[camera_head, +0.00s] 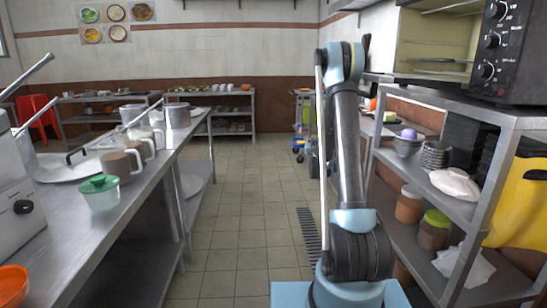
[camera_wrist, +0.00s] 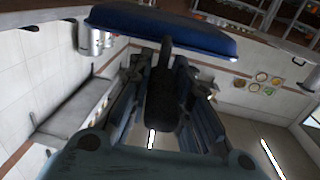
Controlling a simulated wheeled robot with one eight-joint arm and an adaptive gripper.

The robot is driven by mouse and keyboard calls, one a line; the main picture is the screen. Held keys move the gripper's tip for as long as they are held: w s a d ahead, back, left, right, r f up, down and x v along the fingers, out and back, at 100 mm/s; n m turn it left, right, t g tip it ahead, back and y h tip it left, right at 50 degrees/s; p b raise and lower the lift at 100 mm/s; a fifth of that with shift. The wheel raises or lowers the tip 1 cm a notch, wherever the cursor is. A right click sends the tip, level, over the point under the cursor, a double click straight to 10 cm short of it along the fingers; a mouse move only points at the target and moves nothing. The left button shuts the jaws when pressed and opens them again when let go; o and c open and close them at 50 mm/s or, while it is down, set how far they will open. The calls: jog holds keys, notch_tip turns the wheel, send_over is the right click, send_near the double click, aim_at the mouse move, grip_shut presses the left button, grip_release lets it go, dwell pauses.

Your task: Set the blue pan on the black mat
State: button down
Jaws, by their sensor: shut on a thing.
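The blue pan (camera_wrist: 175,28) shows across the top of the wrist view, with its dark handle (camera_wrist: 160,95) running back toward the camera. My gripper (camera_wrist: 161,66) is shut on this handle, one finger on each side, and holds the pan. Neither the pan nor my gripper can be made out in the head view, where only my arm stands upright, right of the middle. I cannot pick out the black mat in either view.
A steel counter (camera_head: 95,235) on the left holds a green-lidded bowl (camera_head: 100,192), mugs, pots and an orange bowl (camera_head: 13,284). A crowded shelf rack (camera_head: 447,188) and black oven (camera_head: 513,50) stand on the right. The tiled aisle (camera_head: 240,215) between is mostly clear.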

jog(key=shift+s+d+f, duration=0.15)
jog(key=shift+s+f, duration=0.05)
jog(key=shift+a, duration=0.25)
dwell(0.6)
jog(key=shift+d, duration=0.2)
jog(key=shift+s, duration=0.1)
